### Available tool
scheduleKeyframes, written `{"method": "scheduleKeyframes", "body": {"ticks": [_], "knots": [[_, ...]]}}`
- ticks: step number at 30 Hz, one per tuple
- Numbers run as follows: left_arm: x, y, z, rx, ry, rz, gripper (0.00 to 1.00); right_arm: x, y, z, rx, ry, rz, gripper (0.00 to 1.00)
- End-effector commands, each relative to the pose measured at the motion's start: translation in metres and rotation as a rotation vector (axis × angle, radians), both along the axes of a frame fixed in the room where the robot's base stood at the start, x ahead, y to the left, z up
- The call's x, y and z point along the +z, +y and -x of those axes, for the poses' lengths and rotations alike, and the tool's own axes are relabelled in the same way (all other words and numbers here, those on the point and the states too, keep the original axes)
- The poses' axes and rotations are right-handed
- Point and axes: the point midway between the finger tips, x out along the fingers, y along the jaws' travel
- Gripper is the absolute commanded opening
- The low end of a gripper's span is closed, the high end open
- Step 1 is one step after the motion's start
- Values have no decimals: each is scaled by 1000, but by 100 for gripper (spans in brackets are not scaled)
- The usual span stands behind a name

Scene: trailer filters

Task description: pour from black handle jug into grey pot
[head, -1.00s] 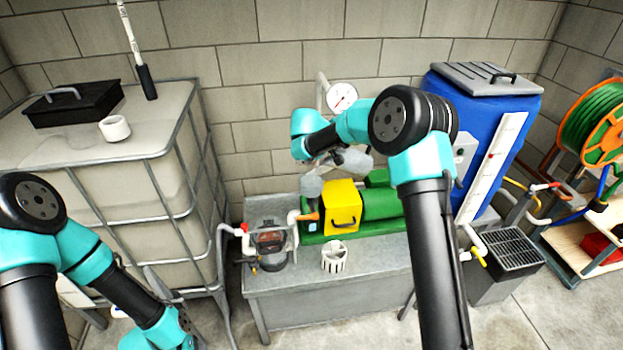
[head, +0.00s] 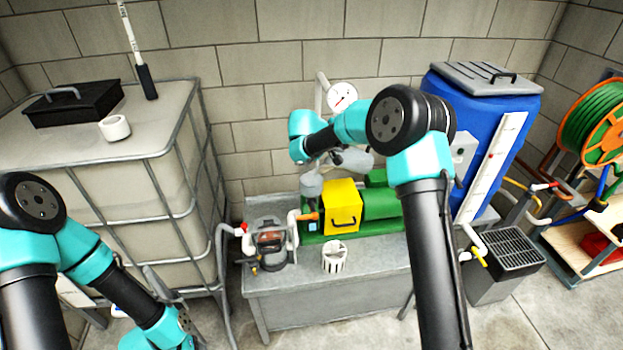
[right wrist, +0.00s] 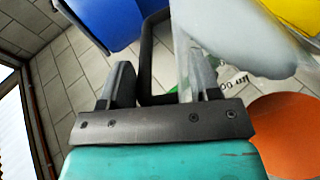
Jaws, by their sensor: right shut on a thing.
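My right gripper (right wrist: 160,85) is shut on the black handle (right wrist: 146,58) of the jug. The jug's pale, translucent body (right wrist: 225,40) shows beside the fingers in the right wrist view. In the head view the jug (head: 355,160) is held up in front of the back wall, above the green pump and partly hidden by my right arm. The jug is apart from the pot. My left gripper is outside the head view.
A yellow box (head: 341,206) and a green pump (head: 382,205) sit on the grey bench (head: 300,285). A white slotted basket (head: 334,257) stands right of the pot. A pressure gauge (head: 342,96) is behind. A caged tank (head: 140,190) and blue tank (head: 440,95) flank the bench.

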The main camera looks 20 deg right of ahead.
Motion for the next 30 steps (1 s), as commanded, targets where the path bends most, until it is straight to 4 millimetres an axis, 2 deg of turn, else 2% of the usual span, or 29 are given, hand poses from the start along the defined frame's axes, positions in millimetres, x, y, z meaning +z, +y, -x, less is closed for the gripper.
{"method": "scheduleKeyframes", "body": {"ticks": [30], "knots": [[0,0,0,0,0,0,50,4,3,0,-1,-5,37,0]]}}
